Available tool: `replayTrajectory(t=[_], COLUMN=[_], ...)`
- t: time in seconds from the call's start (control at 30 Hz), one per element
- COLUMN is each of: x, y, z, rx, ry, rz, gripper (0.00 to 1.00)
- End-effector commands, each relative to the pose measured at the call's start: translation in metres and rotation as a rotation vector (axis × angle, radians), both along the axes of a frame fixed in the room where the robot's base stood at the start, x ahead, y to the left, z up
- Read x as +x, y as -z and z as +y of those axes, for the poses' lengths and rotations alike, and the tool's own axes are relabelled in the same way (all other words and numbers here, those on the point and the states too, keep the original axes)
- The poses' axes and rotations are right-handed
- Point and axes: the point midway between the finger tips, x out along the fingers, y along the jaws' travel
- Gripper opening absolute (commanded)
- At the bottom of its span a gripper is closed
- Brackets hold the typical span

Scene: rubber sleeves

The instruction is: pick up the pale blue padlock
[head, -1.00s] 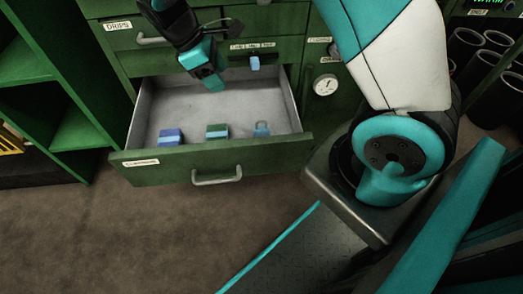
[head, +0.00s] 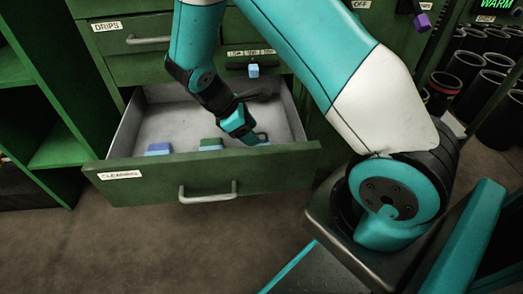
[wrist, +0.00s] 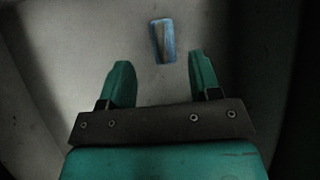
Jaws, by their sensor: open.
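The pale blue padlock (head: 264,138) lies in the open green drawer (head: 240,172), near its front right part. My gripper partly covers it in the head view, where its dark shackle shows. In the wrist view a small blue block, seemingly the padlock (wrist: 167,40), lies on the drawer floor with a dark brownish strip along it. It sits ahead of the fingertips, roughly centred between them and apart from them. My gripper (wrist: 160,66) is open and empty. In the head view my gripper (head: 247,134) is low in the drawer, just left of the padlock.
A blue block with a purplish top (head: 158,148) and a green-topped block (head: 210,144) lie left of the padlock near the drawer front. The drawer walls stand close around. A small blue cube-like knob (head: 253,70) is on the panel above.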

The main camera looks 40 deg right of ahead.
Motion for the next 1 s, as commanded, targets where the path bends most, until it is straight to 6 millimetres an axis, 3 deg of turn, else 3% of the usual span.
replayTrajectory(t=[0.17,0.43,0.7,0.93,1.0], x=[-0.004,-0.017,-0.019,-0.019,-0.019], y=[0.011,0.046,0.046,0.046,0.046], z=[-0.003,-0.017,-0.02,-0.02,-0.019], rx=[0.0,0.001,0.001,0.001,0.001], ry=[0.0,0.002,-0.001,0.0,0.0], rz=[0.0,0.001,0.0,-0.001,-0.001], gripper=[0.57,0.57,0.57,0.05,0.01])
